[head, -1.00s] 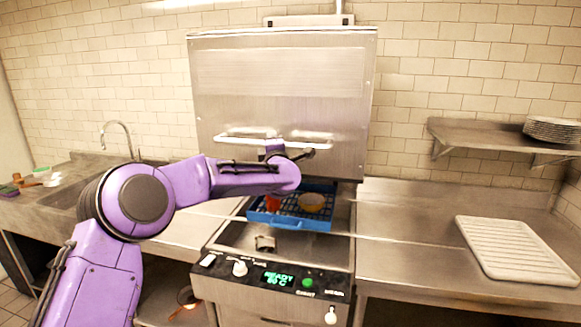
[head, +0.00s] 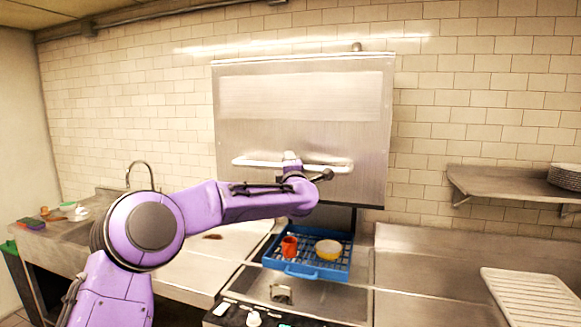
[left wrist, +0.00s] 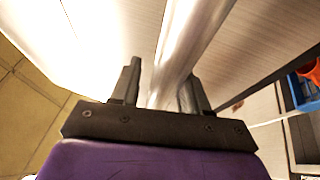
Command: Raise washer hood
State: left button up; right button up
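The washer hood (head: 300,125) is a large steel box, standing raised above the washer's bed with a clear opening below it. Its pale bar handle (head: 250,163) runs across the lower front. My left gripper (head: 291,165) is at the middle of the handle. In the left wrist view, the fingers (left wrist: 160,88) sit on either side of the handle bar (left wrist: 182,45) and appear closed on it. My right gripper is not in view.
A white ribbed tray (head: 535,300) lies on the right counter. A wall shelf (head: 490,182) holds plates (head: 566,177). A sink tap (head: 141,165) stands at left.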

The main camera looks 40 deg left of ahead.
pick_arm(q)
jog(key=b+v, duration=0.6)
jog(key=v, duration=0.4)
jog(key=shift+s, duration=0.2)
jog(key=shift+d+f, duration=0.15)
